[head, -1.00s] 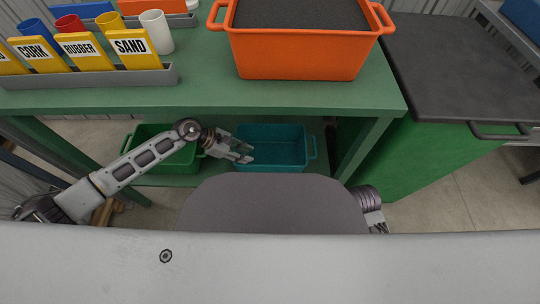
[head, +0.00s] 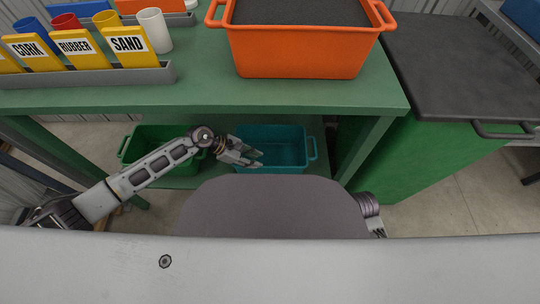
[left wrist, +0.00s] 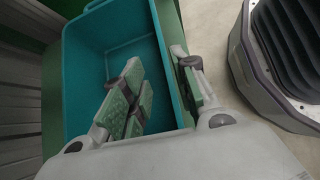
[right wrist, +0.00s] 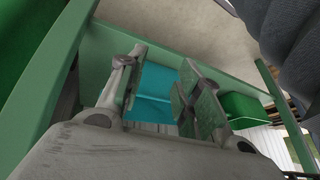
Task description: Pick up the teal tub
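The teal tub (head: 290,152) sits on the low shelf under the green bench, with a loop handle on its right end in the head view. It looks empty. My left gripper (head: 252,154) is over the tub's left part. In the left wrist view the fingers (left wrist: 162,92) are spread, two over the inside of the teal tub (left wrist: 90,60) and one outside a side wall. I cannot tell if they touch it. My right gripper (right wrist: 158,92) is open and empty, with part of the teal tub (right wrist: 155,82) visible beyond its fingers. In the head view my torso hides most of that arm.
A green tub (head: 140,148) stands left of the teal one, partly behind my left arm. The bench top (head: 190,95) overhangs both and carries an orange tub (head: 300,50) and a labelled rack (head: 90,76). A green cabinet (head: 440,155) stands at the right.

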